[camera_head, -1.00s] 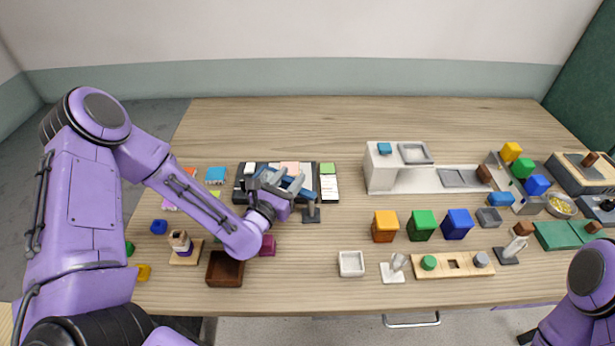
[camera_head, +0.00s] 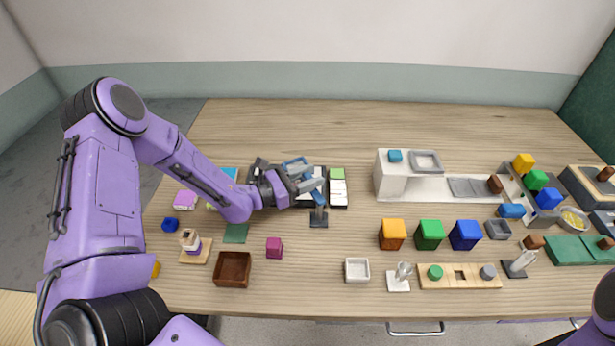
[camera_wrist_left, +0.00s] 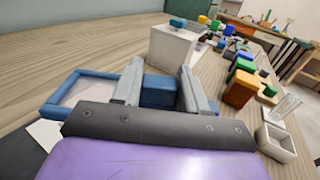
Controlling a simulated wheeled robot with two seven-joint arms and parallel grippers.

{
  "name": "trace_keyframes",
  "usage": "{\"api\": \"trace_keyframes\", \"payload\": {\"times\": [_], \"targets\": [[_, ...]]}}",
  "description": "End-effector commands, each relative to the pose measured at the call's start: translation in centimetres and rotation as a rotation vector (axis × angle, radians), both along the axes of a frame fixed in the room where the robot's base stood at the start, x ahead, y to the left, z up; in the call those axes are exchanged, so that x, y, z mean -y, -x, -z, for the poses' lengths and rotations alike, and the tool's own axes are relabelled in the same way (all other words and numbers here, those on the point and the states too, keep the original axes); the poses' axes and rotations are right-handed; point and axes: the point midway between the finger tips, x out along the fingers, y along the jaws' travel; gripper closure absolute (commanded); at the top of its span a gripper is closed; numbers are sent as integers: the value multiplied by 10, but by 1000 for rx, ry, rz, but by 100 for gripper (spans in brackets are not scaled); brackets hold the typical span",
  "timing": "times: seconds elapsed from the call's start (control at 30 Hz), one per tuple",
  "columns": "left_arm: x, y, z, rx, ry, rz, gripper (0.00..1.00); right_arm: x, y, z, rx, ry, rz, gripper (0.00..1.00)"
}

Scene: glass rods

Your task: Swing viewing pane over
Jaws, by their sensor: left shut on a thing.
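The viewing pane has a blue frame (camera_head: 295,163) and shows over the dark board at the back left of the table. In the left wrist view the blue frame (camera_wrist_left: 62,88) lies left of my fingers, with a pale see-through middle. My left gripper (camera_head: 313,178) is shut on a blue block-like part (camera_wrist_left: 158,91), apparently the pane's grip. Whether this part joins the frame is hidden by the fingers. A small dark stand (camera_head: 319,220) with a grey-blue upright is just in front of the gripper. My right gripper is out of view.
White cards (camera_head: 338,187) lie right of the gripper. A white block with a tray (camera_head: 392,178) stands further right. Orange (camera_head: 392,234), green and blue cubes stand front right. A brown box (camera_head: 232,269) is front left. The table's back is clear.

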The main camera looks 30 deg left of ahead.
Motion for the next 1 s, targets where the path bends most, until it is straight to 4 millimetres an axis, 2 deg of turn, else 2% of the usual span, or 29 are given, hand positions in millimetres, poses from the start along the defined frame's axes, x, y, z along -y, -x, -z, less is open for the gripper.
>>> {"api": "trace_keyframes", "payload": {"times": [0.37, 0.4, 0.43, 0.47, 0.77, 0.87, 1.0], "targets": [[0, -1, -1, 3, 2, 2, 100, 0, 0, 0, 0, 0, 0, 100], [0, -1, -1, 3, 2, 1, 51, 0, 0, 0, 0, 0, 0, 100], [0, -1, -1, 3, 2, 1, 41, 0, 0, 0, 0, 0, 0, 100], [0, -1, -1, 3, 2, 1, 36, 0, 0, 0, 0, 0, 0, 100], [-1, 1, -1, 3, 2, 2, 36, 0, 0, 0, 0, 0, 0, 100], [-9, 12, 0, 2, 2, 0, 36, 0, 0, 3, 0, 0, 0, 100], [-25, 36, -1, 3, 2, -1, 36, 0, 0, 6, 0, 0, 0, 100]]}}
